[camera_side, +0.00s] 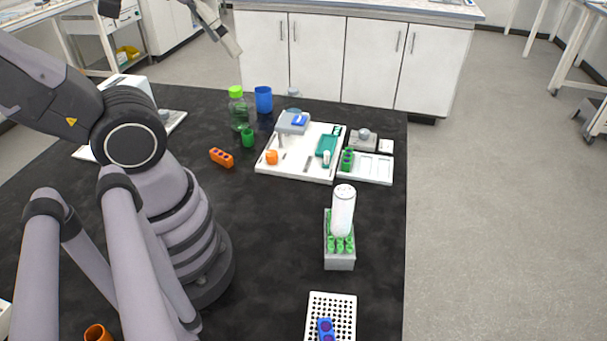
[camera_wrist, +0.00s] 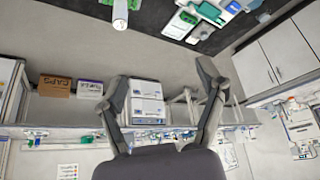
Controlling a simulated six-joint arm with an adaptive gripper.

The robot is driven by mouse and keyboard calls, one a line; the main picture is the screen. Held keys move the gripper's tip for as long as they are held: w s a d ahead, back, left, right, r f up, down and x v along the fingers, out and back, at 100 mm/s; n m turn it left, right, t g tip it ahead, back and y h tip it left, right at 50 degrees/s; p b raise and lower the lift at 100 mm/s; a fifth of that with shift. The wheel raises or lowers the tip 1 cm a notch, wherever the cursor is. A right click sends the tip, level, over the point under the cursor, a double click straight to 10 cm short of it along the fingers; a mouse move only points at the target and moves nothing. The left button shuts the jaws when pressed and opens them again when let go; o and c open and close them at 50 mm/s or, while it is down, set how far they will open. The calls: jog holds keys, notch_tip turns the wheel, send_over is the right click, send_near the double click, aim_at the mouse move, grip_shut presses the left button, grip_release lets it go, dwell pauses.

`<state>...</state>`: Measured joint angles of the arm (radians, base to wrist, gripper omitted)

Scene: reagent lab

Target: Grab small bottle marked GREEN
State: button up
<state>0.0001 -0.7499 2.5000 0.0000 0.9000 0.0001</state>
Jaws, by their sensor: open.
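No label reading GREEN is legible. In the side view, a small green container (camera_side: 247,137) stands on the black table beside a larger green bottle (camera_side: 238,112) with a bright green cap. A white cylindrical bottle (camera_side: 343,210) stands upright at a grey rack (camera_side: 339,262) of green-capped tubes; whether it is in or behind the rack is unclear. The white bottle also shows at the top of the wrist view (camera_wrist: 119,14). My gripper (camera_wrist: 162,85) is open and empty in the wrist view, with its fingers spread, apart from the table items.
A white tray (camera_side: 268,166) holds a grey device and an orange item. A white perforated rack (camera_side: 318,310) sits at the front. Table between is clear.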

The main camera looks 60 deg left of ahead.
jog(key=w+a+f+n+t+y, duration=0.25)
jog(key=w+a, duration=0.35)
jog(key=w, duration=0.4)
jog(key=w+a+f+n+t+y, duration=0.1)
jog(key=w+a+f+n, duration=0.3)
jog(key=w, duration=0.7)
jog(key=n+g+y, duration=0.2)
jog(key=n+y, duration=0.5)
jog(key=y, duration=0.6)
send_over(236, 97)
jog(key=v, duration=0.3)
notch_tip(236, 97, down, 18)
notch_tip(236, 97, down, 7)
jog(key=shift+r, duration=0.1)
jog(key=x, duration=0.5)
jog(key=shift+s, duration=0.1)
